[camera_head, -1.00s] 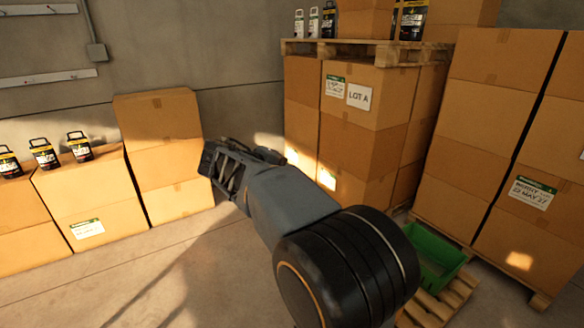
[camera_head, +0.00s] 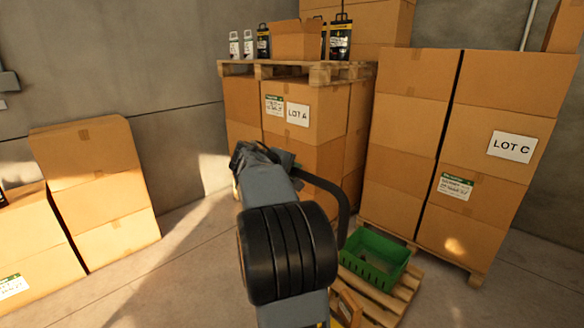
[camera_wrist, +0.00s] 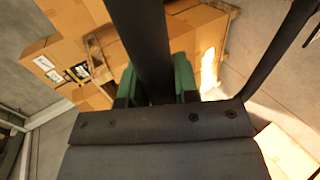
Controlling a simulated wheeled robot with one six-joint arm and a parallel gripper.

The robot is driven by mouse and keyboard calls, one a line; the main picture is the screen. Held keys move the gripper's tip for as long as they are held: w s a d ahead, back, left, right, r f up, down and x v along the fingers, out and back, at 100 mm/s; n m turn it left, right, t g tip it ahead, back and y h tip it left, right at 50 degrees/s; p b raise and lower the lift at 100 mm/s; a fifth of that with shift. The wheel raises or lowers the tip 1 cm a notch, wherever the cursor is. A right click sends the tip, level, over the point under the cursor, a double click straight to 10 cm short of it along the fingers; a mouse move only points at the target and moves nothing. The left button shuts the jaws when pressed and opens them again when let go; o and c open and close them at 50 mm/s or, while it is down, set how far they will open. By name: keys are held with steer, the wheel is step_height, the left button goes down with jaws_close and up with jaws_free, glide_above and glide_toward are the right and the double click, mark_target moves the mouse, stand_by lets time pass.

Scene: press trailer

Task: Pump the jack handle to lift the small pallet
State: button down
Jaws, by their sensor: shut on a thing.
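The jack handle (camera_head: 344,212) is a dark grey bent bar showing to the right of my arm in the head view. My gripper (camera_head: 262,158) is at its upper end, partly hidden by my wrist. In the wrist view the green fingers of my gripper (camera_wrist: 157,85) are shut on a dark bar of the handle (camera_wrist: 140,35). The small pallet (camera_head: 398,302) is wooden, low on the floor at bottom right, with a green crate (camera_head: 372,262) on it. The jack's body is mostly hidden behind my arm. I cannot tell whether the pallet is raised.
A tall box stack marked LOT A (camera_head: 308,118) stands behind my gripper, with a wooden pallet (camera_head: 295,72) on top. Stacked boxes marked LOT C (camera_head: 490,190) stand behind the small pallet. More boxes (camera_head: 95,190) are at left. Open floor (camera_head: 170,275) lies between.

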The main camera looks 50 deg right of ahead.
steer(key=shift+w+r, duration=0.1)
steer(key=shift+r, duration=0.1)
steer(key=w+a+f+b, duration=0.1)
steer(key=a+f+b, duration=0.2)
steer(key=a, duration=1)
steer(key=w+a+f+b, duration=0.1)
steer(key=a+f+b, duration=0.1)
steer(key=a, duration=1)
steer(key=w+a+f+b, duration=0.1)
steer(key=a+f+b, duration=0.2)
steer(key=a, duration=1)
steer(key=s+d+r+p, duration=0.1)
steer(key=d+r+p, duration=0.1)
steer(key=d, duration=1)
steer(key=s+d+r+p, duration=0.1)
steer(key=d+r+p, duration=0.1)
steer(key=d, duration=1.1)
steer(key=s+d+r+p, duration=0.1)
steer(key=d+r+p, duration=0.2)
steer(key=d, duration=1)
steer(key=shift+r, duration=0.45)
